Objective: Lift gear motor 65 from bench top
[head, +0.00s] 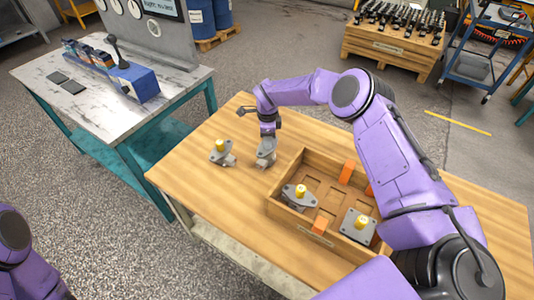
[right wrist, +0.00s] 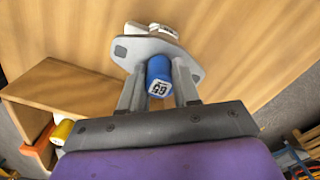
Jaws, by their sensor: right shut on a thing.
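Gear motor 65 (head: 265,159) is a grey metal motor with a flange; in the right wrist view its blue shaft cap (right wrist: 158,72) carries a white label that seems to read 65. My right gripper (head: 268,133) points down onto it from above, and its fingers (right wrist: 158,92) are shut on the blue cap. The motor is over the wooden bench top (head: 215,185), left of the crate; I cannot tell whether its base touches the wood. My left gripper is out of view; only part of my left arm shows at the lower left.
A wooden crate (head: 290,222) with compartments holds two yellow-capped motors (head: 299,192) (head: 360,224) and orange blocks (head: 347,172). The bench's left front is clear. A marble-topped table (head: 100,105) stands at the left.

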